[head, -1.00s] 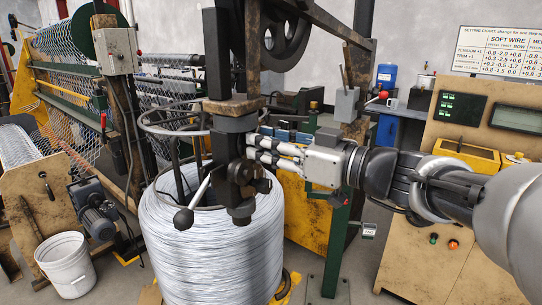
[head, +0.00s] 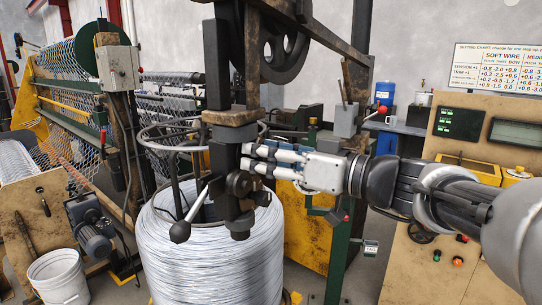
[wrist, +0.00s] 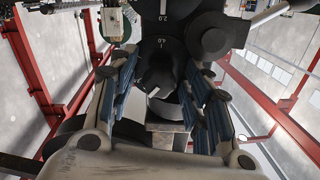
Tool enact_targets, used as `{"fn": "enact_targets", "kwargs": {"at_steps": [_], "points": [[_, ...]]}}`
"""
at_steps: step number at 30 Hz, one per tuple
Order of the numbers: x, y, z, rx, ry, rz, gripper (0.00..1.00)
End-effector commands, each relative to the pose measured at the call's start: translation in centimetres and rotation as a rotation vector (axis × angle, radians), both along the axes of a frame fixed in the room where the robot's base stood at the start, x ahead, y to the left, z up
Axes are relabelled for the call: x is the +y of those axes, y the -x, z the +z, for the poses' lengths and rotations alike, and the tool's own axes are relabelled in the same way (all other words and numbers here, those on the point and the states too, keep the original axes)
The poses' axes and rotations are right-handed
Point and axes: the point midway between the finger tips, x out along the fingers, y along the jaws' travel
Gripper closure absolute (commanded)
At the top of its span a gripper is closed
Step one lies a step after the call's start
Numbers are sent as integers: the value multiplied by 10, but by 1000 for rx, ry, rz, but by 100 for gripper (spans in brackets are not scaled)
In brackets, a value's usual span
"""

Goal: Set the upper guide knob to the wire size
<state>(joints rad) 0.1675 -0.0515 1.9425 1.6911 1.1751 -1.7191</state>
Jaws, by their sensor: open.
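The dark guide block (head: 224,160) hangs below a rusty bracket, above the wire coil. My gripper (head: 246,160) reaches in from the right, with its fingers at the block's right side. In the wrist view, my gripper (wrist: 160,98) has its blue-padded fingers spread apart. A dark round knob (wrist: 158,76) with a light pointer line sits between them, with a gap on each side. Dial numbers 2.0 and 4.0 show on the dark dial (wrist: 166,32) behind it. The knob's face is hidden in the head view, and the wire size is not legible.
A ball-ended lever (head: 182,231) sticks out lower left of the block. The large wire coil (head: 215,265) stands below. A green post (head: 340,255) stands near my arm. A setting chart (head: 505,67) hangs at the back right above the control panel (head: 462,124).

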Motion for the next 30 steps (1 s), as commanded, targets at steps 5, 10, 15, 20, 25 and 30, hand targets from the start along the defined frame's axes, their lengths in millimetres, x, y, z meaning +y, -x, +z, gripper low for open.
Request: {"fn": "enact_targets", "kwargs": {"at_steps": [5, 10, 15, 20, 25, 30], "points": [[0, 0, 0, -1, 0, 0, 54], [-5, 2, 1, -1, 0, -2, 54], [-28, 16, 1, -2, 0, -6, 54], [-58, 36, 1, -2, 1, -8, 54], [-84, 53, 2, 0, 0, -6, 54], [-98, 63, 2, 0, 0, -3, 54]]}}
